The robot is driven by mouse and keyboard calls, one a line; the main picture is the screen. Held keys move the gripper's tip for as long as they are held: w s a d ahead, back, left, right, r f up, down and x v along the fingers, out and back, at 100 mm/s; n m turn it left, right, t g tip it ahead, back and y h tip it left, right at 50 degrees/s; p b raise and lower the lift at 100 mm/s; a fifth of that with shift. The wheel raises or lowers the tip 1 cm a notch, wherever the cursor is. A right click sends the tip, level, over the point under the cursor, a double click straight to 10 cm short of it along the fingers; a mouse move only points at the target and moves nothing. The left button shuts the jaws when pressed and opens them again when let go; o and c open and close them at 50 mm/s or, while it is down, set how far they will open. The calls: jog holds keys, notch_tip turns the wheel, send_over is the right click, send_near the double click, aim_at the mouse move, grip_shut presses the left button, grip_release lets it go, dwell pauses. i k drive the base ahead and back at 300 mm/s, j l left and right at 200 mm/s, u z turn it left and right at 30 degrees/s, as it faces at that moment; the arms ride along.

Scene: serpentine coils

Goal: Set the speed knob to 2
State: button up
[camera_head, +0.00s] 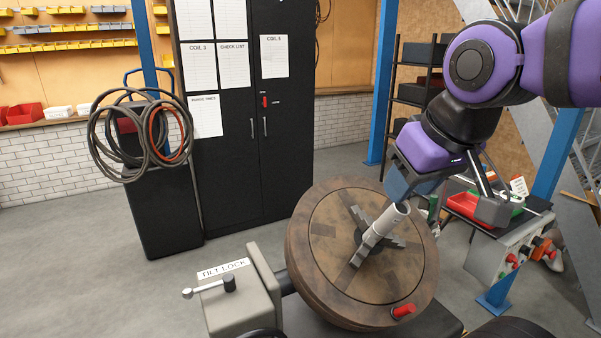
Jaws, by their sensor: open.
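A grey control panel (506,262) fronts a small bench at the right and carries red, orange and black knobs or buttons. Which of them is the speed knob, and its setting, cannot be told at this size. My gripper (446,200) reaches in from the upper right, fingers spread wide and nothing seen between them. In the picture it lies above and left of the panel, with one finger over the bench top and the other near the wheel's metal post. Its true distance from either is unclear.
A large round wooden wheel (318,258) with a grey centre post (384,226) and a red handle (403,311) stands tilted in front. Left of it is a grey tilt-lock box (235,308). A red tray (468,207) lies on the bench. A blue post (556,150) rises behind it.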

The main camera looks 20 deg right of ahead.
aim_at(537, 242)
jog(key=z, duration=1.85)
